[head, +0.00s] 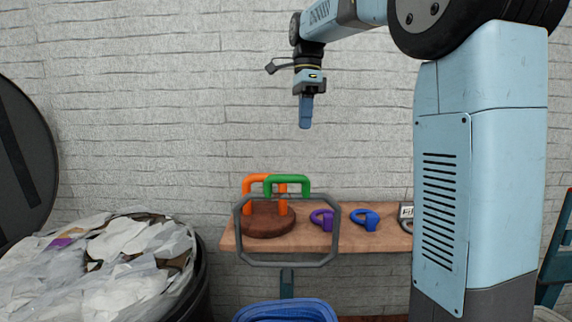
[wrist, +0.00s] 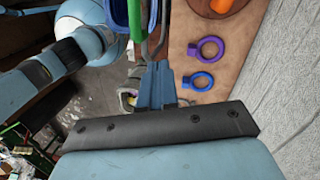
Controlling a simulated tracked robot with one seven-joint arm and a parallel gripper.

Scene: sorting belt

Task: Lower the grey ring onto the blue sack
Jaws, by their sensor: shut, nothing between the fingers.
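My gripper (head: 305,126) is shut and empty, pointing down in front of the wall, well above the wooden shelf. Its fingers also show in the wrist view (wrist: 155,68). A grey eight-sided ring (head: 336,232) stands upright in front of the shelf, below my gripper. A blue open-topped thing (head: 285,303), perhaps the blue sack, is cut off by the bottom edge below the ring; its blue side (wrist: 117,13) shows in the wrist view. A green handle bar (head: 287,179) rises at the top of the ring; I cannot tell what it joins.
The wooden shelf (head: 375,243) carries a purple ring (head: 329,219), a blue ring (head: 369,221) and a brown disc (head: 262,228) with an orange handle (head: 262,177). Something labelled (head: 406,211) is partly hidden by my column. A filled black bin (head: 203,275) stands left.

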